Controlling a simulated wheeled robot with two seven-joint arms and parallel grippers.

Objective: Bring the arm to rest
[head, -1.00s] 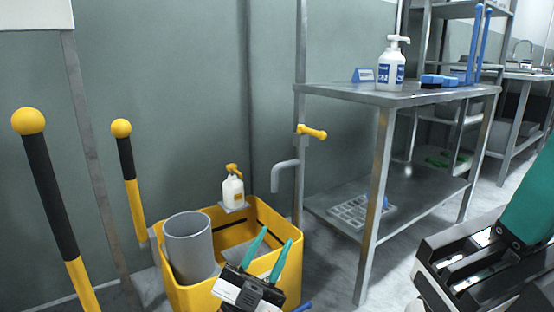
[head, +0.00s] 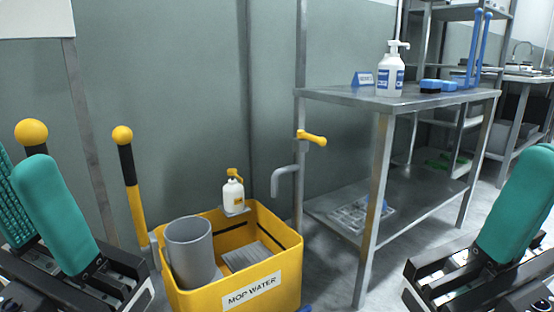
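My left gripper (head: 24,190) is at the left edge of the head view, in front of the yellow-topped handles. Two teal fingers show with the ridged inner pad of one visible; it is open, with nothing between the fingers. My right gripper (head: 512,210) is at the lower right edge, in front of the steel table's right side. Only one teal finger shows clearly, so its opening is hidden. Both grippers are apart from the yellow bucket (head: 240,295) labelled MOP WATER.
The bucket holds a grey jug (head: 190,252) and a white bottle with a yellow pump (head: 233,195) at its back. A yellow-handled tap (head: 312,138) is on the pipe behind. The steel table (head: 350,96) carries a white pump bottle (head: 390,75) and blue brushes (head: 432,86).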

